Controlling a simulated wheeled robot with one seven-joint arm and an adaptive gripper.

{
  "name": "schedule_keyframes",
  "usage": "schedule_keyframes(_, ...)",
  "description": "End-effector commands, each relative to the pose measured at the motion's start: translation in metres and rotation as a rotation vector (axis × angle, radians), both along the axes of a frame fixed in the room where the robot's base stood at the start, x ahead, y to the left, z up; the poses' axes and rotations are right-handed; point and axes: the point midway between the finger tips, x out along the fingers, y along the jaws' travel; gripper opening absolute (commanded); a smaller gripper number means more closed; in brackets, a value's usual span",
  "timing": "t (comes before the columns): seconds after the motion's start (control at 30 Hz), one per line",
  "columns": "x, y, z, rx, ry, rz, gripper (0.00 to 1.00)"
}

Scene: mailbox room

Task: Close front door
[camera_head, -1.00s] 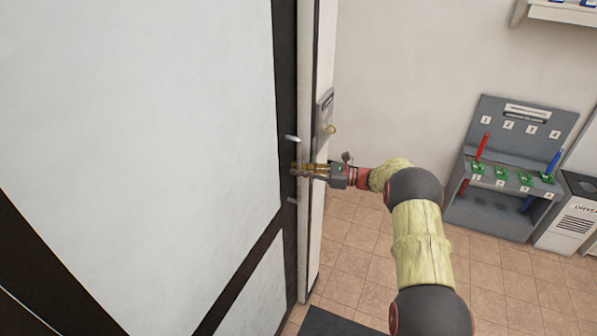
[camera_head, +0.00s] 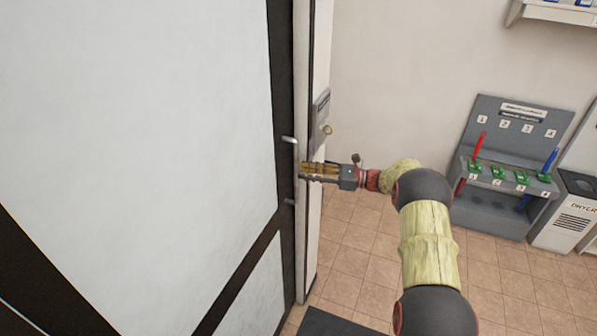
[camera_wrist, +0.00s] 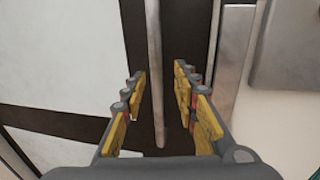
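The front door (camera_head: 150,120) fills the left of the head view, pale panels in a dark frame. Its edge lies alongside the light door post (camera_head: 306,230); I cannot tell whether it is fully shut. A grey vertical bar handle (camera_head: 289,141) is on the door's dark edge strip. My gripper (camera_head: 303,170) is level with the handle's middle and hides part of it. In the wrist view, the gripper (camera_wrist: 160,82) is open, with yellow-padded fingers on either side of the handle (camera_wrist: 155,60). The fingers appear not to be pressing on it.
A grey box with a round brass knob (camera_head: 326,129) is on the wall right of the post. A dark mat (camera_head: 335,324) lies on the tiled floor, otherwise clear.

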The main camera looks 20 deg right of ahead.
Motion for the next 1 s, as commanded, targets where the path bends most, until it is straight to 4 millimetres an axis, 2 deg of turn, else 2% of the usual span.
schedule_keyframes(0.03, -0.005, -0.012, 0.000, 0.000, 0.000, -0.004, 0.30)
schedule_keyframes(0.2, -0.020, -0.042, 0.000, 0.000, -0.001, -0.004, 0.30)
schedule_keyframes(0.4, -0.031, -0.065, 0.000, 0.000, -0.001, -0.003, 0.30)
schedule_keyframes(0.57, -0.035, -0.071, 0.000, -0.001, 0.000, -0.002, 0.30)
schedule_keyframes(1.0, -0.035, -0.072, 0.000, 0.000, -0.001, -0.001, 0.30)
